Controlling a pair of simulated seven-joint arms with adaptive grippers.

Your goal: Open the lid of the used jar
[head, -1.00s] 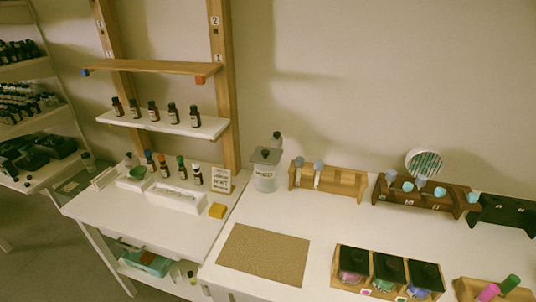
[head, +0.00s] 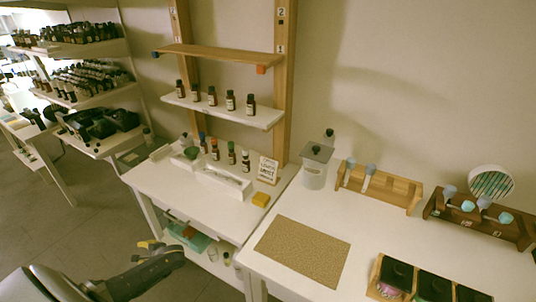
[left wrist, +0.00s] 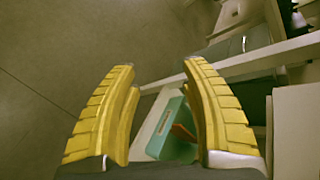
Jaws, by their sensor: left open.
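The used jar (head: 314,170) is a clear jar with a printed label, standing on the white table near the wall, just left of the wooden tube rack. Its dark, square-looking lid (head: 317,152) with a small knob sits on top. My left gripper (head: 150,244) is at the lower left of the head view, low beside the table and well away from the jar. In the left wrist view its yellow fingers (left wrist: 155,100) are spread apart with nothing between them. My right gripper is in neither view.
A brown mat (head: 303,252) lies in front of the jar. A teal box (left wrist: 172,130) sits on the lower shelf.

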